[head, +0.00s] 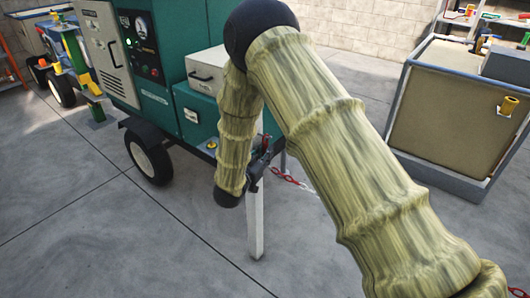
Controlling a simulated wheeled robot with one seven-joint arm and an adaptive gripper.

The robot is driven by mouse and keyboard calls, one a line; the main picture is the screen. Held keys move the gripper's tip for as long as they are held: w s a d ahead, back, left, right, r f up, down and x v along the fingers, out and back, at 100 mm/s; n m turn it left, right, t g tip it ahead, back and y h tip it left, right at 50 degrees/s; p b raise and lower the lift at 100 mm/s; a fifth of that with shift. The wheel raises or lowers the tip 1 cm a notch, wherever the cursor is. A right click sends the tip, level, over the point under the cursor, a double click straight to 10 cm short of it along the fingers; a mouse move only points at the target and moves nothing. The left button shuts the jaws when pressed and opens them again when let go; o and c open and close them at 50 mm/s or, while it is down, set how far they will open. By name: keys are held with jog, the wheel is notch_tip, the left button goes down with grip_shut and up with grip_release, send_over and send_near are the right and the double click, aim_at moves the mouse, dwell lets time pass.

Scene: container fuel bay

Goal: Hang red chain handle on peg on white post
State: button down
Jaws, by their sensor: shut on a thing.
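The white post (256,222) stands upright on the floor just below the middle of the view. My gripper (262,158), small and dark, is at the upper part of the post in this view. It is shut on the red chain handle (266,141), of which only a small red part shows. A red and white chain (288,179) runs from behind the post to the right and passes behind my arm. I cannot make out the peg; my gripper and arm cover that area. I cannot tell whether the handle touches the post.
A green wheeled generator cart (160,60) stands close behind the post on the left. A tan box with a grey frame (450,115) stands at the right. A shelf (480,18) is at the back right. The grey floor (110,240) at the front left is clear.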

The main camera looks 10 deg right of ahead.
dwell(0.4)
jog(key=c, duration=1.3)
grip_release()
jog(key=shift+r, duration=0.15)
jog(key=shift+w, duration=0.1)
